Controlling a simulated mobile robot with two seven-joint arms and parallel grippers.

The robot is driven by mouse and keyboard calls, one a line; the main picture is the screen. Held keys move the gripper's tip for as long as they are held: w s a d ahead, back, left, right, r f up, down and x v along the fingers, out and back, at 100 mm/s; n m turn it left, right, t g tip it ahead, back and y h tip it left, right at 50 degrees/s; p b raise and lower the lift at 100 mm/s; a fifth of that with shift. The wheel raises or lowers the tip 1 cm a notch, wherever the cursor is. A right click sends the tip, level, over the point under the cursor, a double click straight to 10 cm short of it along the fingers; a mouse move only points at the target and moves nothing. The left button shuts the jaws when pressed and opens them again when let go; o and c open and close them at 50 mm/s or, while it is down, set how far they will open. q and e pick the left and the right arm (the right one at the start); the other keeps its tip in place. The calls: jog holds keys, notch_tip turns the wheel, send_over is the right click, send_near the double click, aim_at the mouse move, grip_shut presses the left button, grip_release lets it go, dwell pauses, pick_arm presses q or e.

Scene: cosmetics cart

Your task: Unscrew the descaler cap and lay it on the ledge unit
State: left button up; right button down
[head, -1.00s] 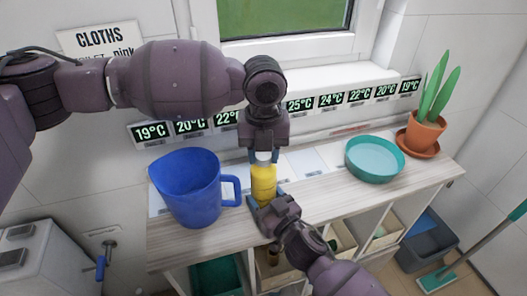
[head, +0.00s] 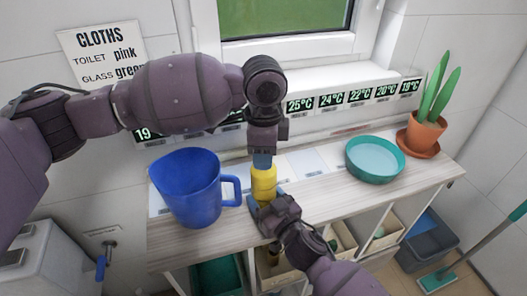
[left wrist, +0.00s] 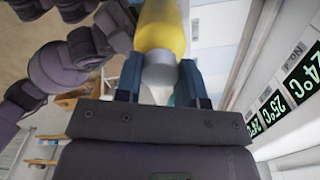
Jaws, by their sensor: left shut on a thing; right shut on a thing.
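The descaler is a yellow bottle (head: 264,182) standing upright on the ledge unit (head: 330,187), a pale wood-topped shelf under the window. My left gripper (head: 263,163) comes down from above and is shut on the bottle's cap, which its finger hides in the head view. In the left wrist view, the pale grey cap (left wrist: 160,69) sits between the two blue fingers, in line with the yellow bottle (left wrist: 161,25). I cannot tell whether the cap is loose. My right gripper (head: 263,204) is shut on the lower part of the bottle from the front.
A blue jug (head: 188,190) stands close left of the bottle, its handle towards it. A teal bowl (head: 375,160) and a potted plant (head: 425,135) stand to the right. The ledge top between bottle and bowl is largely clear. Temperature displays (head: 331,100) line the back.

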pick_arm(q)
jog(key=n, duration=0.4)
jog(key=shift+n, duration=0.3)
jog(key=n, duration=0.4)
jog(key=shift+s, duration=0.1)
jog(key=n, duration=0.4)
jog(key=shift+d+n, duration=0.1)
jog(key=shift+n, duration=0.3)
jog(key=n, duration=0.4)
jog(key=shift+r, duration=0.25)
jog(key=shift+r, duration=0.7)
jog(key=shift+r, duration=0.25)
